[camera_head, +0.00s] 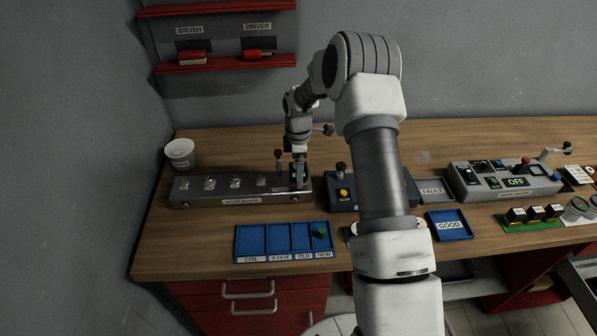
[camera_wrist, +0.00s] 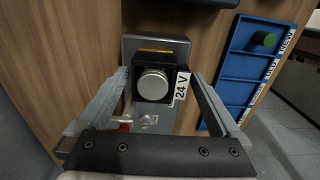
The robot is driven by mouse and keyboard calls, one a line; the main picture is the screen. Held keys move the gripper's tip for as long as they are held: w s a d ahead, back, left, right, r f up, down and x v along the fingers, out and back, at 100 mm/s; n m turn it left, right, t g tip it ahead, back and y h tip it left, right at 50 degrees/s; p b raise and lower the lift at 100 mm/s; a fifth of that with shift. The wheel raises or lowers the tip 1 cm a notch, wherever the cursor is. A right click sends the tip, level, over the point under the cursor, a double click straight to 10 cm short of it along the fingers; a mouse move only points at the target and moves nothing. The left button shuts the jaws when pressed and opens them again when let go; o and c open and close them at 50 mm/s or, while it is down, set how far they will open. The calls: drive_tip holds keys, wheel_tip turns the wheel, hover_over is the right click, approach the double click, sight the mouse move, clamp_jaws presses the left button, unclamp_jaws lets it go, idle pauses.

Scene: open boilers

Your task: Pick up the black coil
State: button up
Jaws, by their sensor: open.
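The black coil (camera_wrist: 153,63) is a square block with a round silver cap and a white "24 V" label, seen in the middle of the wrist view. It sits on a grey metal body at the right end of the long grey manifold (camera_head: 215,199). My gripper (camera_wrist: 158,78) is open, with one finger to the left of the coil and one to the right. Gaps show between the fingers and the coil, at least in part. In the head view my gripper (camera_head: 298,178) is over the manifold's right end and largely hides the coil.
A blue tray (camera_head: 236,245) with COIL, SLEEVE, OLD and NEW compartments lies in front; a green piece (camera_head: 320,232) is in NEW. A red-knobbed lever (camera_head: 278,155) stands left of my gripper. A blue box (camera_head: 330,203) with knobs is close on the right. A white cup (camera_head: 181,155) stands at left.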

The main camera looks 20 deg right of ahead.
drive_tip(key=c, duration=1.3)
